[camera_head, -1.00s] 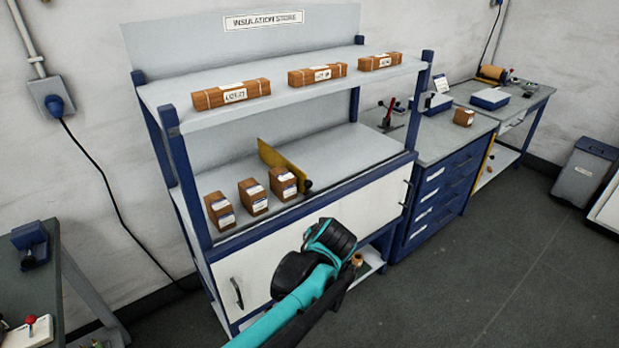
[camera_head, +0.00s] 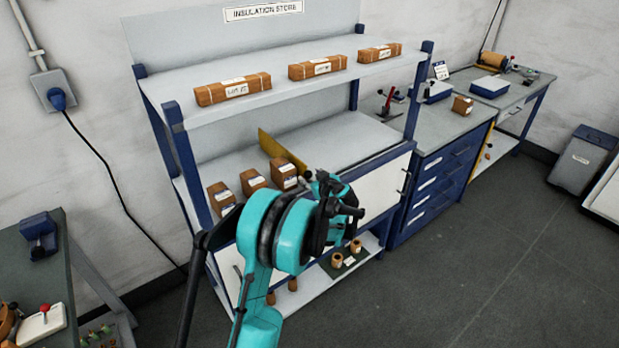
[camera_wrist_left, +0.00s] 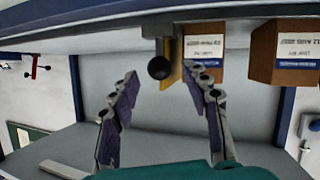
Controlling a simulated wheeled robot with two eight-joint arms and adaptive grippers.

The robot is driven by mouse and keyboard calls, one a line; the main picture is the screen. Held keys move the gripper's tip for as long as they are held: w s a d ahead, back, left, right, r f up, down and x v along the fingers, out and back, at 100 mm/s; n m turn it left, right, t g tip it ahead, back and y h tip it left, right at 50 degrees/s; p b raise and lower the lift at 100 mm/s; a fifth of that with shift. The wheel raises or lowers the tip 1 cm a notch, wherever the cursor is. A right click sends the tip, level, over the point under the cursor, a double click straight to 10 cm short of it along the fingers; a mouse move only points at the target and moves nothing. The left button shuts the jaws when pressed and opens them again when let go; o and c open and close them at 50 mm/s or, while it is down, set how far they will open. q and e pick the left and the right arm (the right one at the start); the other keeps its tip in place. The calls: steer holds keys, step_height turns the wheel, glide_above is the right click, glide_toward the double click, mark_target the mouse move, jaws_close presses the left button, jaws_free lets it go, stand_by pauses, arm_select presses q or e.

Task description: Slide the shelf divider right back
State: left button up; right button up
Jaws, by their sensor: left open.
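The shelf divider (camera_head: 270,143) is a thin yellow plate standing on the lower shelf (camera_head: 345,143) of the rack, just right of the brown blocks. Its front end has a dark round knob, which shows clearly in the left wrist view (camera_wrist_left: 159,68). My left gripper (camera_head: 328,184) is in front of the shelf's front edge, close to the divider's front end. In the left wrist view its two fingers (camera_wrist_left: 160,75) are spread apart, with the knob showing between their tips. It is empty; I cannot tell whether it touches the knob. My right gripper is not in view.
Several brown labelled blocks (camera_head: 254,180) stand left of the divider, the closest right beside it. The lower shelf right of the divider is clear. The upper shelf (camera_head: 280,88) with long brown packs lies overhead. Blue posts (camera_head: 418,90) bound the rack.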

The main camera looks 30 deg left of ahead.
arm_select(q)
steer(key=shift+x, duration=1.25)
